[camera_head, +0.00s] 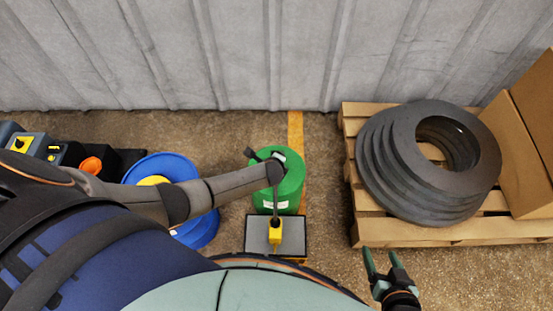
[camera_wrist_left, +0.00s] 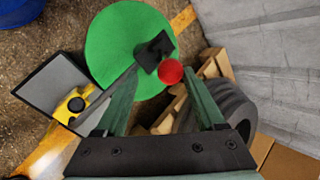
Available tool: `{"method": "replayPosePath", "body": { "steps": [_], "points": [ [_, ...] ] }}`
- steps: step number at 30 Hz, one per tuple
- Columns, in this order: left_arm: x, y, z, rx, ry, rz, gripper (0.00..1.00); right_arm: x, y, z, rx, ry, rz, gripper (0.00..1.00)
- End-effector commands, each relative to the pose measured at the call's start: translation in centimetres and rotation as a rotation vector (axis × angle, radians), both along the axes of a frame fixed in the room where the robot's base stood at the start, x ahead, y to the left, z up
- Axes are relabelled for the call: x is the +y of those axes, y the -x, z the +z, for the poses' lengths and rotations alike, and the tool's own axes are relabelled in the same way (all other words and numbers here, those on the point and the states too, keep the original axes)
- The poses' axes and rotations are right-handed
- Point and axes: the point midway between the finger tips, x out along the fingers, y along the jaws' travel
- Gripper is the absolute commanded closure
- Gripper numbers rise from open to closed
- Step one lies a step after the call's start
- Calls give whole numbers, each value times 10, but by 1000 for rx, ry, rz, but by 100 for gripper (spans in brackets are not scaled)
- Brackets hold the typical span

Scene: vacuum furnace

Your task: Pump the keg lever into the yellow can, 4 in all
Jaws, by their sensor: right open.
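The green keg (camera_head: 290,190) stands upright on the floor; its round top (camera_wrist_left: 115,35) shows in the left wrist view. A black pump head (camera_wrist_left: 153,50) sits on it, with a red ball knob (camera_wrist_left: 171,72) on the lever. A thin spout runs to the yellow can (camera_head: 275,236), also in the left wrist view (camera_wrist_left: 76,104). The can stands on a grey plate (camera_head: 258,236). My left gripper (camera_wrist_left: 162,74) is open, its fingers apart with the knob appearing between the tips; contact is unclear. In the head view my left arm hides it. My right gripper (camera_head: 384,258) is open and empty, right of the plate.
A pallet (camera_head: 400,236) with stacked dark rings (camera_head: 385,175) and cardboard boxes (camera_head: 520,150) stands at right. A blue drum (camera_head: 165,167) is left of the keg, partly behind my arm. A corrugated wall (camera_head: 250,55) closes the back. Floor between keg and pallet is clear.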

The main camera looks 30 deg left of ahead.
Motion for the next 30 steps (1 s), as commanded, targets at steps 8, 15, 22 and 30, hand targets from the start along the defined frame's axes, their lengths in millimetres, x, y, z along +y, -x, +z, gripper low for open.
{"method": "replayPosePath", "body": {
  "steps": [8,15,22,30],
  "points": [
    [2,1,-1,3,-2,2,31,-1,3,-2,8,2,1,31],
    [3,0,1,-1,-3,2,31,-1,5,-3,12,3,1,31],
    [2,1,6,-3,-3,1,31,-1,5,1,12,3,1,31],
    [-7,24,42,-3,0,1,31,-3,1,27,-4,5,-5,31]
  ]
}}
